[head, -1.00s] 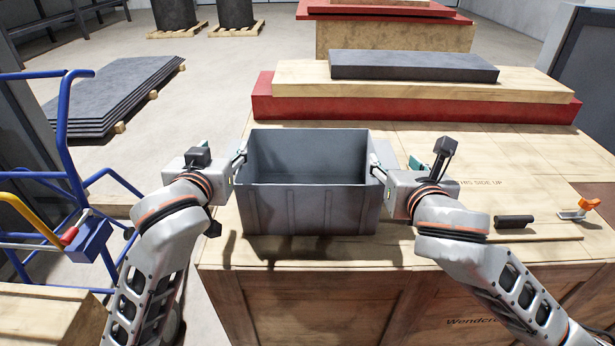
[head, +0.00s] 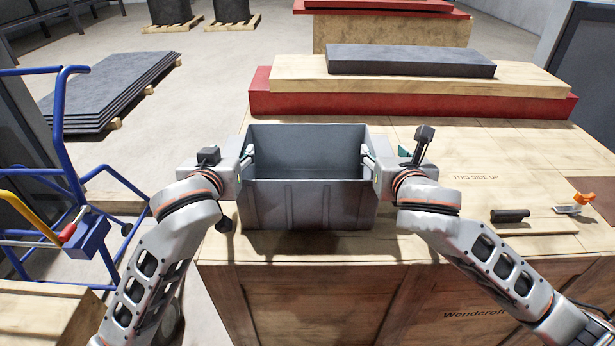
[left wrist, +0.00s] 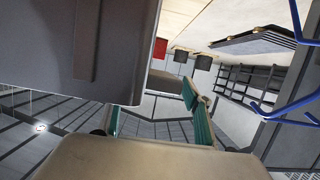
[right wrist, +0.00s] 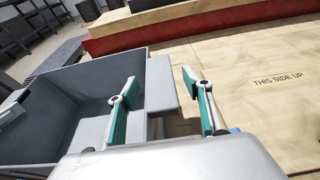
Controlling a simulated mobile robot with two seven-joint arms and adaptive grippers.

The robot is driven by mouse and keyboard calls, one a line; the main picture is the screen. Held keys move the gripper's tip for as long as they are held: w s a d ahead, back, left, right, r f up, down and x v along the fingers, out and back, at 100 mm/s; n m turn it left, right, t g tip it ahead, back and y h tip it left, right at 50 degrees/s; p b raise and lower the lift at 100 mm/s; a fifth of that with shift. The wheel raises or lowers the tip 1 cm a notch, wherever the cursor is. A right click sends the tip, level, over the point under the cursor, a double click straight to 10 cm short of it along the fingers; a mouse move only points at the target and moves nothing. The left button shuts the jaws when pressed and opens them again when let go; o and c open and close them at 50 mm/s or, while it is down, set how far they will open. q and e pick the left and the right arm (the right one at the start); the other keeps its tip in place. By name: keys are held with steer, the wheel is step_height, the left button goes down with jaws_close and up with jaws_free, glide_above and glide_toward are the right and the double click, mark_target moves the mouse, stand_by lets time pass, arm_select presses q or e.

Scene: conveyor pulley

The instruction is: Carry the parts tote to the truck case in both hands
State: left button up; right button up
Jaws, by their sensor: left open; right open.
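The parts tote (head: 305,205) is a grey open-topped box, upright and apparently empty, at the front left of a wooden crate top. My left gripper (head: 248,160) is at its left end, with a finger reaching over the rim. In the left wrist view the tote wall (left wrist: 70,45) fills the upper left beside the open fingers (left wrist: 152,108). My right gripper (head: 368,160) is open at the right end. In the right wrist view its fingers (right wrist: 160,98) are apart, one over the tote's inside, with the end ledge (right wrist: 160,85) between them. I cannot identify the truck case for certain.
The wooden crate (head: 480,190) under the tote reads "THIS SIDE UP". A black cylinder (head: 510,215) and an orange-handled clamp (head: 575,203) lie at its right. Stacked boards (head: 410,75) stand behind. A blue trolley (head: 62,150) is at the left.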

arm_select(q)
steer(key=shift+x, duration=1.1)
arm_select(e)
steer(key=shift+x, duration=1.1)
arm_select(q)
jaws_close()
arm_select(e)
jaws_close()
